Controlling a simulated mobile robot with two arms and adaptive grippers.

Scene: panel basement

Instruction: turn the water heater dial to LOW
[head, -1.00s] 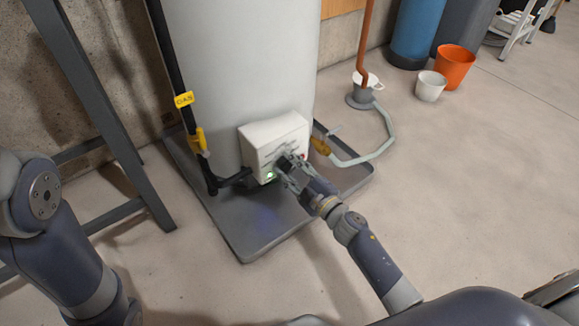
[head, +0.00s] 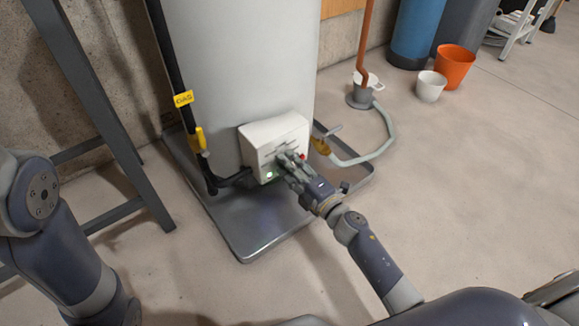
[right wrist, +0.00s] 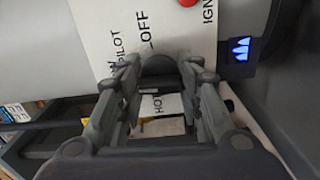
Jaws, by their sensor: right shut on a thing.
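The white control box (head: 262,138) sits low on the front of the grey water heater (head: 240,60). My right gripper (head: 288,160) is at the box's front face, shut on the dark dial. In the right wrist view the dial (right wrist: 158,63) shows between the two fingers. PILOT, OFF, part of IGN and HOT are readable around it; I cannot see a LOW mark. The fingers hide most of the dial, and I cannot tell where its pointer stands. My left arm shows at the left edge, its gripper out of view.
A red button (right wrist: 187,3) and a blue flame window (right wrist: 242,49) are near the dial. The heater stands in a grey drip tray (head: 250,240). A black gas pipe with a yellow valve (head: 198,140) runs left; a pale hose (head: 375,155) lies right.

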